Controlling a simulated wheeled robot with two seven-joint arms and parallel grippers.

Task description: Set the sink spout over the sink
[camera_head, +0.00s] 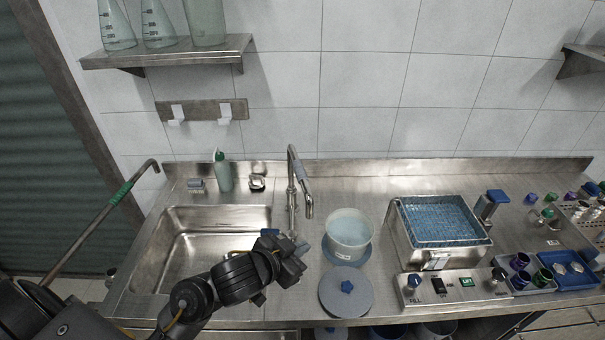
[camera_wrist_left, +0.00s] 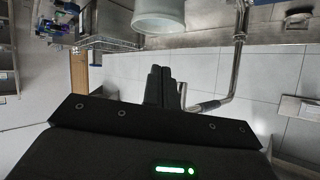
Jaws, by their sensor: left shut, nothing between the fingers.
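The sink (camera_head: 192,266) is a steel basin in the counter at the left of the head view. The sink spout (camera_head: 306,193) is a bent steel tube on an upright post at the sink's right edge. It points toward the front right, over the counter beside the sink and not over the basin. My left gripper (camera_head: 298,255) is shut and empty, low in front of the spout and left of a white tub. In the left wrist view, which looks upside down, the shut fingers (camera_wrist_left: 158,86) are beside the spout's tube (camera_wrist_left: 215,103), apparently apart from it. My right gripper is out of view.
The white tub (camera_head: 349,229) and a round grey lid (camera_head: 346,292) with a blue knob stand right of the spout. A steel bath (camera_head: 439,222) is farther right. A green bottle (camera_head: 222,172) stands behind the sink. The basin is empty.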

